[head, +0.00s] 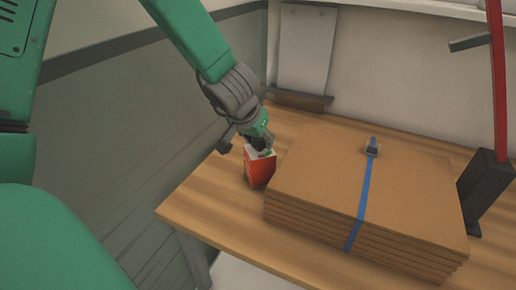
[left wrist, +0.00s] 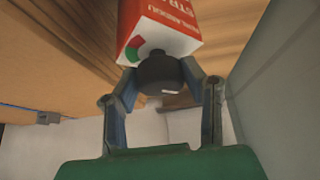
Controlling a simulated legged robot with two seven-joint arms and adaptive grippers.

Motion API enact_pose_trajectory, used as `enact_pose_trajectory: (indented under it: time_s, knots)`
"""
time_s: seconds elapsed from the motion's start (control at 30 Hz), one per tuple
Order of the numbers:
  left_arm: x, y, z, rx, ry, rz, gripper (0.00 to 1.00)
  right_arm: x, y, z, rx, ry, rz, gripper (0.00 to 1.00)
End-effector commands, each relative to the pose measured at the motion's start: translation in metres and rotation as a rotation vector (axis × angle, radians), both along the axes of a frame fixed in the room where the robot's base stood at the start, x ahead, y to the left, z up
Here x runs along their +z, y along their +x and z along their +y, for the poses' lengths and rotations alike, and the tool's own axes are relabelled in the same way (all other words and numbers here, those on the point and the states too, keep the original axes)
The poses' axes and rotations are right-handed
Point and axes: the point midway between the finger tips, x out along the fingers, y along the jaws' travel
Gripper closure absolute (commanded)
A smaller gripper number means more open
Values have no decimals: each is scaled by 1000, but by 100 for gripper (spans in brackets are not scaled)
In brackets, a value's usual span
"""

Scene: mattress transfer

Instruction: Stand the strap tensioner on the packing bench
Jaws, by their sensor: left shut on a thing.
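The strap tensioner is a red and white box-shaped body (head: 260,170) with a black knob-like top, left of the cardboard stack in the head view. In the left wrist view its red and white body (left wrist: 158,28) carries partly visible lettering, and its black top (left wrist: 160,76) is between my fingers. My left gripper (head: 260,144) is shut on this black top from above. The body looks close to upright at the wooden packing bench (head: 212,190); I cannot tell whether its base touches the wood. My right gripper is not in view.
A stack of brown cardboard sheets (head: 330,170) with a blue strap (head: 366,190) and buckle (head: 373,149) fills the bench middle, close to the tensioner. A red post (head: 496,80) with a dark base (head: 484,185) stands right. A pale panel (head: 306,48) is behind. Bare wood lies front left.

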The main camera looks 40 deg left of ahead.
Motion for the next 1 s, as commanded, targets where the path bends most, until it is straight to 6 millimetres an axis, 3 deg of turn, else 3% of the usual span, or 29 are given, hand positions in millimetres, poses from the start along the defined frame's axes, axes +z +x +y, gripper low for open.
enact_pose_trajectory:
  time_s: [0.07, 0.43, 0.47, 0.5, 0.53, 0.83, 1.0]
  knots:
    - [-10, 1, -2, -1, 1, -3, 100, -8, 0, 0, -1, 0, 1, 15]
    - [-13, 1, 4, -1, -3, -4, 100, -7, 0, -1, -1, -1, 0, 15]
    - [-15, 0, 4, -1, -4, -1, 59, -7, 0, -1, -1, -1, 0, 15]
    - [-14, 0, 5, 0, -4, -1, 45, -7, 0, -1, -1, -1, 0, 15]
    - [-14, 0, 5, 0, -4, -1, 42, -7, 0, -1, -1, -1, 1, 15]
    - [-12, 1, 1, 0, -1, -1, 42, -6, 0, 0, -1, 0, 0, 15]
    - [4, -6, -1, -2, 3, -2, 42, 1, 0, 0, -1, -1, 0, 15]
